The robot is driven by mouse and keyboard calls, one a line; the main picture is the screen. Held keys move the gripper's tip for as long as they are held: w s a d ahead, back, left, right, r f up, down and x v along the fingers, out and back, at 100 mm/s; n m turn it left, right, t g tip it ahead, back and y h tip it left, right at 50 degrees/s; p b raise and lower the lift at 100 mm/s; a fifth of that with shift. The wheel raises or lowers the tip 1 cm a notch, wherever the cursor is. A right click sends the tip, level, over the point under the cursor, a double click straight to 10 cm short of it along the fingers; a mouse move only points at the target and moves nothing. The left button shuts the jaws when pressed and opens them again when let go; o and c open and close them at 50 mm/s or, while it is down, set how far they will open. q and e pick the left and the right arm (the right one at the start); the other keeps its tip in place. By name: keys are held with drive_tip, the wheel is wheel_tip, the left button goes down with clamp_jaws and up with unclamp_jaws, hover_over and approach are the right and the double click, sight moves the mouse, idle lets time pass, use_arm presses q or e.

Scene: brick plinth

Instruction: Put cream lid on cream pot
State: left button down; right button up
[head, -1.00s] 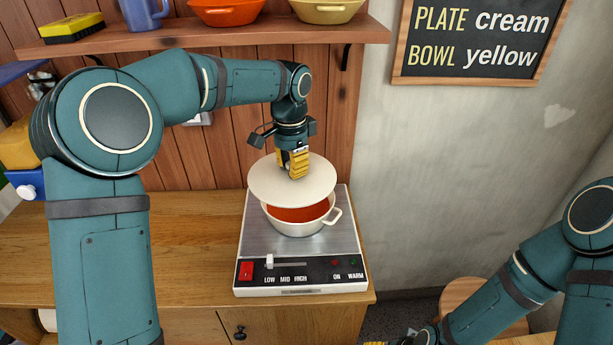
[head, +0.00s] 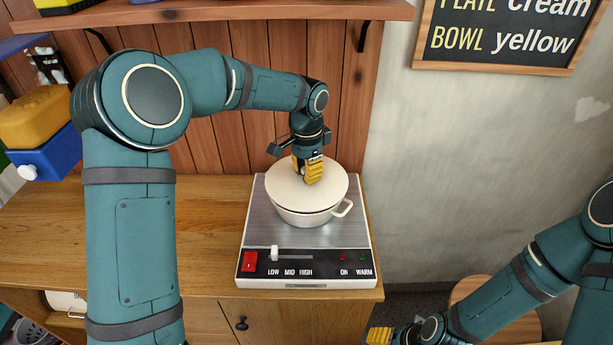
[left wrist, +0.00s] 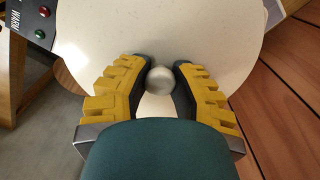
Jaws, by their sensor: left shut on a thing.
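The cream lid (head: 290,185) lies over the mouth of the cream pot (head: 304,218), covering it in the head view; I cannot tell whether it is fully seated. The pot stands on the hotplate (head: 350,235), with one handle showing at its right. My left gripper (head: 309,180) points down and is shut on the lid's knob. In the left wrist view the round knob (left wrist: 160,79) sits between the yellow fingers, with the pale lid (left wrist: 150,30) beyond. My right gripper (head: 380,336) shows only partly at the bottom edge; its fingertips' opening is unclear.
The hotplate has a red switch (head: 249,261) and a slider (head: 275,253) at its front. A wooden shelf (head: 230,14) runs above. A yellow-and-blue container (head: 45,160) is at the left. The wooden counter (head: 215,225) is clear left of the hotplate.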

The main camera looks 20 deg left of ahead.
use_arm(q)
drive_tip(key=shift+w+f, duration=0.1)
drive_tip(key=shift+f, duration=0.6)
drive_tip(key=shift+r, duration=0.1)
drive_tip(key=c, duration=0.9)
unclamp_jaws()
drive_tip(key=shift+o, duration=0.2)
wheel_tip(320, 180, up, 8)
drive_tip(key=shift+f+p, duration=0.25)
drive_tip(key=shift+p, duration=0.5)
